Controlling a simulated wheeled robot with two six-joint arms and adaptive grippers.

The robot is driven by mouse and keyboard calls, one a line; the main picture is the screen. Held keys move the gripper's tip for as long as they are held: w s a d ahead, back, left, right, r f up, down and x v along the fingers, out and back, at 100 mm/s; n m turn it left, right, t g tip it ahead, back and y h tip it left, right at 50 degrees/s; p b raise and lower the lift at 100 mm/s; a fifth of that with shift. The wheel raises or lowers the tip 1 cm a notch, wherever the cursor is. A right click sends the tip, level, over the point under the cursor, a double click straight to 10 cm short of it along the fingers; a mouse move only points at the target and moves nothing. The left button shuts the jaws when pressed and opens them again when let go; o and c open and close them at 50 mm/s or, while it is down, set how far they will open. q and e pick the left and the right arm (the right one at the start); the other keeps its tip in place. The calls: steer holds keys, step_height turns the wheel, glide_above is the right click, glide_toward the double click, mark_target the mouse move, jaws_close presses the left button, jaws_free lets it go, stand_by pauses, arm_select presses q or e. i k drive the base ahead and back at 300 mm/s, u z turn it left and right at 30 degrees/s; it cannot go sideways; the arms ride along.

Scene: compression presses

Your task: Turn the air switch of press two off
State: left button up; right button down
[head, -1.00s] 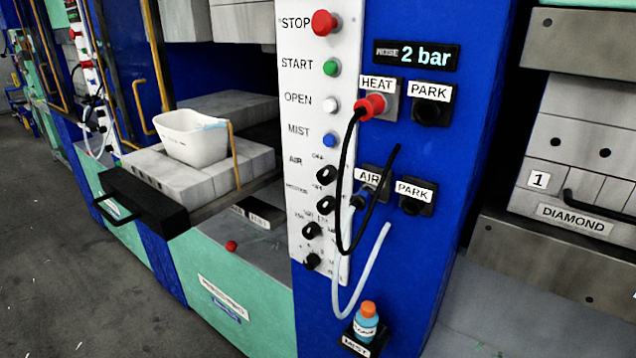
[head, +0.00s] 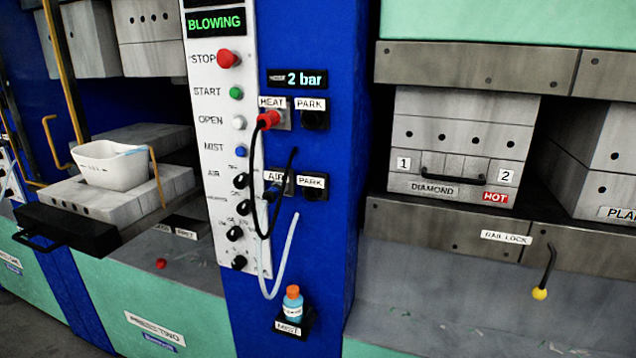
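The air switch (head: 240,181) is a small black knob on the white control panel (head: 217,105) of press two, beside the word AIR. It is the top one of several black knobs under the blue MIST button (head: 241,151). Its setting is too small to read. A green BLOWING display (head: 216,23) is lit at the panel's top, and a display (head: 297,79) on the blue post reads 2 bar. A PRESS TWO label (head: 155,328) is on the green front below. Neither of my grippers is in view.
A red plug sits in the HEAT socket (head: 274,118), and hoses hang past the knobs' right side. A blue bottle (head: 293,303) stands in a MIST holder. A white tub (head: 110,164) rests on the pulled-out block at left. A DIAMOND mould (head: 455,150) marked HOT is at right.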

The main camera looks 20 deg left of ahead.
mark_target(241, 181)
steer(key=z, duration=0.5)
steer(key=i, duration=0.95)
steer(key=u, duration=1.05)
